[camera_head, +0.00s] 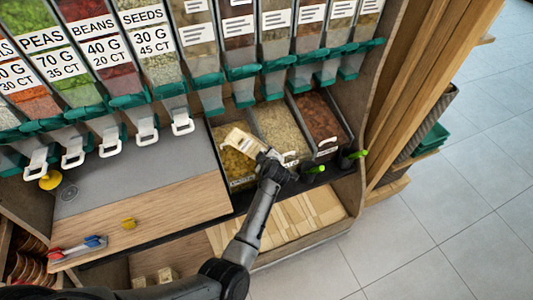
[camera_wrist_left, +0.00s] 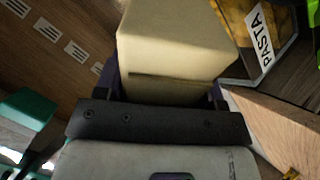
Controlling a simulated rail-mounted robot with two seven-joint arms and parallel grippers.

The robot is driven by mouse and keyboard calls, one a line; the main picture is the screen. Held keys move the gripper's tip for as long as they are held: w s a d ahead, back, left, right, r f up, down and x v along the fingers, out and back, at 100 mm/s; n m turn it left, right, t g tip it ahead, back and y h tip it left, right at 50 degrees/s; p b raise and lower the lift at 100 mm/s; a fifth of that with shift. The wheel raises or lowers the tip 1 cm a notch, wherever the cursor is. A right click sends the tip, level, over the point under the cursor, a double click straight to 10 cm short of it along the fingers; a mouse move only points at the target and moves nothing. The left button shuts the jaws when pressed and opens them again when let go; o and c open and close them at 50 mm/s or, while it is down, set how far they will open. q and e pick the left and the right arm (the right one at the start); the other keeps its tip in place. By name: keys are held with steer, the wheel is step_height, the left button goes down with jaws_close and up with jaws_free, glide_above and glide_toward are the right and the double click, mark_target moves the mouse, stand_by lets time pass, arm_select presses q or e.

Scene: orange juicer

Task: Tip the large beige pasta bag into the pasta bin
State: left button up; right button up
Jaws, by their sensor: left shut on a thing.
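The large beige pasta bag (camera_head: 240,139) is held in my left gripper (camera_head: 268,158), over the pasta bin (camera_head: 241,182). The bag looks tilted, its far end pointing up and left in the head view. In the left wrist view the bag (camera_wrist_left: 175,45) sits between the two fingers of my left gripper (camera_wrist_left: 162,90), which is shut on it. The bin's PASTA label (camera_wrist_left: 262,42) is just right of the bag there, with yellow pasta (camera_wrist_left: 237,14) behind it. The bag hides part of the bin, and its mouth cannot be made out. My right gripper is not in view.
A bin of pale grains (camera_head: 283,128) and a bin of reddish-brown contents (camera_head: 318,118) stand right of the pasta bin. Dispensers with green parts (camera_head: 241,72) hang above. A wooden counter (camera_head: 160,210) lies left, with a small yellow item (camera_head: 129,223). Green-tipped scoops (camera_head: 315,169) stick out in front.

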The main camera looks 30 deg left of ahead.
arm_select(q)
steer(key=shift+f+n+h+p, duration=0.15)
steer(key=shift+n+h+p, duration=0.45)
steer(key=shift+h+p, duration=0.6)
steer(key=shift+a+f+n+h+p, duration=0.15)
steer(key=shift+f+n+h+p, duration=0.2)
steer(key=shift+p, duration=0.4)
steer(key=shift+s+a+f+n+t+h+p, duration=0.15)
steer(key=shift+a+f+n+t+h+p, duration=0.25)
steer(key=shift+f+h+p, duration=0.5)
steer(key=shift+s+a+r+n+h+p, duration=0.1)
steer(key=shift+a+r+n+h+p, duration=0.35)
steer(key=shift+r+h+p, duration=0.35)
steer(key=shift+s+a+r+n+t+h+p, duration=0.15)
steer(key=shift+a+n+t+h+p, duration=0.2)
steer(key=shift+h, duration=0.2)
